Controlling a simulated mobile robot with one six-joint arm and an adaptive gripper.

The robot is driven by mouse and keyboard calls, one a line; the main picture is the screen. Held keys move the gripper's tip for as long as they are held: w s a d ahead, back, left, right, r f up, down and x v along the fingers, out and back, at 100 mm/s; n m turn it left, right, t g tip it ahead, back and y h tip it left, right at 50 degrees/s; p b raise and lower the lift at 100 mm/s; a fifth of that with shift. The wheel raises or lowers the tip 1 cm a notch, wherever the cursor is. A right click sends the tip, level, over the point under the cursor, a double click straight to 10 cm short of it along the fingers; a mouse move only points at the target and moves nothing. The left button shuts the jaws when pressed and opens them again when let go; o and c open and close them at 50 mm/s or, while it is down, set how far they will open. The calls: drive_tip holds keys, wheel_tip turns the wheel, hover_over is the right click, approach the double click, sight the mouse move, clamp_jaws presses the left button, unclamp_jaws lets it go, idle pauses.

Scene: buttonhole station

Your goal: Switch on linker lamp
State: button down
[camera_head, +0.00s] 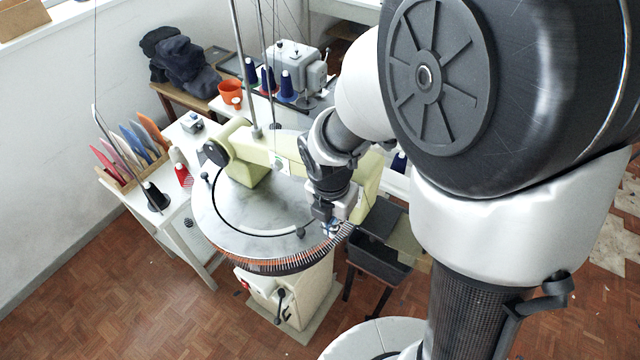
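The linker (245,212) stands in the middle: a round grey top with a ring of points along its front edge and a pale green arm (262,152) across it. My gripper (328,228) is over the right front part of the linker, close to the ring of points and a small pale grey part (350,203). The gripper is small and dark here, so I cannot tell whether its fingers are open or touch anything. I cannot clearly make out a lamp or its switch; my arm hides part of the linker's right side.
A white side table (185,225) with coloured cards (142,138) and cones stands at left. A sewing machine (297,68), blue thread cones and an orange cup (231,92) are behind. A dark bin (380,250) stands right of the linker. The floor at front left is clear.

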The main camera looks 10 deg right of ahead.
idle(0.3)
drive_tip(key=shift+w+d+f+p, duration=0.15)
drive_tip(key=shift+f+p, duration=0.25)
drive_tip(key=shift+p, duration=0.6)
drive_tip(key=shift+f, duration=0.1)
drive_tip(key=shift+r+p, duration=0.85)
drive_tip(key=shift+r, duration=0.05)
